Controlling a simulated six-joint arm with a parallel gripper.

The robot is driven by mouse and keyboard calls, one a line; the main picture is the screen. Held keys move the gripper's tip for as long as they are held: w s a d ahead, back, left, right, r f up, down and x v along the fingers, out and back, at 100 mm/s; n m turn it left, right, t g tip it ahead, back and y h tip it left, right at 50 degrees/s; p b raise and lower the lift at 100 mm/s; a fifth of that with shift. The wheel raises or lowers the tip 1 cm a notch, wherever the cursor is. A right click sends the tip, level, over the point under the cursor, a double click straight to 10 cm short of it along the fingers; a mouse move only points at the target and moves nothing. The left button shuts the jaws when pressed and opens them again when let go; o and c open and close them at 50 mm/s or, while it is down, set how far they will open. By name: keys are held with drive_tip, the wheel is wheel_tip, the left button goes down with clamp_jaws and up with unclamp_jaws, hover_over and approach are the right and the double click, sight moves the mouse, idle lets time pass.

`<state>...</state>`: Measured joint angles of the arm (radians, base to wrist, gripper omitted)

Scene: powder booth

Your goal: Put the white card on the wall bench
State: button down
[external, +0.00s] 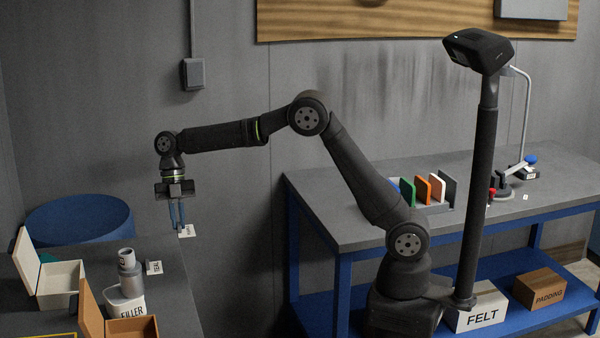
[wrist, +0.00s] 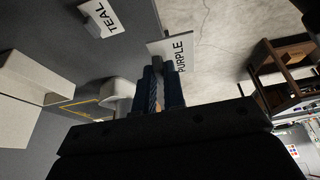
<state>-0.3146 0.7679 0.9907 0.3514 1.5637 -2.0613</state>
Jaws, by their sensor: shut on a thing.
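My gripper (external: 178,220) points down and is shut on a small white card (external: 187,231) lettered PURPLE. The card is held in the air, just past the right edge of the left bench. In the wrist view the card (wrist: 172,47) stands out beyond the fingertips (wrist: 162,72), its lettering running sideways. The long grey bench (external: 340,228) with blue legs stands along the wall at the right. A rack on it holds upright panels, among them a green one (external: 407,192), an orange one (external: 423,189) and a whitish one (external: 437,188).
A blue drum (external: 80,222) stands behind. A dark post (external: 478,200) rises before the right bench. FELT (external: 476,308) and PADDING (external: 539,289) boxes sit below.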

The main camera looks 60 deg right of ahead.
hover_over(159, 287)
drive_tip(key=d, duration=0.1)
drive_tip(key=f, duration=0.4)
drive_tip(key=w+f, duration=0.1)
drive_tip(key=f, duration=0.1)
drive_tip(key=shift+d+f, duration=0.1)
drive_tip(key=shift+f, duration=2.35)
drive_tip(key=shift+f, duration=0.15)
drive_tip(key=c, duration=1.5)
unclamp_jaws()
drive_tip(key=v, duration=1.2)
